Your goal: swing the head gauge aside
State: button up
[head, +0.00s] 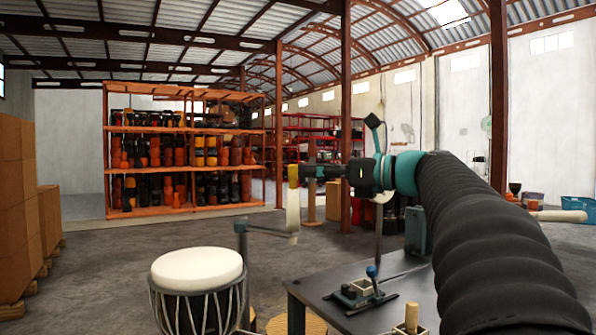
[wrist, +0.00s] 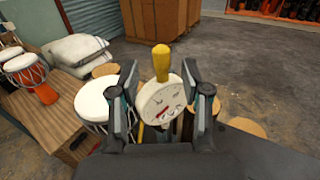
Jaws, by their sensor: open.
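The head gauge (head: 293,212) is a pale disc with a yellow handle (head: 293,174), seen edge-on in the head view. It is carried by a grey post and arm (head: 241,240) beside a goblet drum (head: 197,268) with a white head. In the wrist view the gauge's marked face (wrist: 160,102) and upright yellow handle (wrist: 161,62) show between my fingers. My gripper (head: 306,172) is open, with one finger on each side of the handle in the wrist view (wrist: 159,70). I cannot tell whether either finger touches it.
A dark table (head: 335,281) with a small clamp fixture (head: 360,293) stands right of the drum. Orange shelving (head: 185,129) and cardboard boxes (head: 14,200) stand farther off. Open floor lies between.

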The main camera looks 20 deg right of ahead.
jog(key=v, duration=0.6)
jog(key=shift+s+d, duration=0.25)
jog(key=shift+d, duration=0.05)
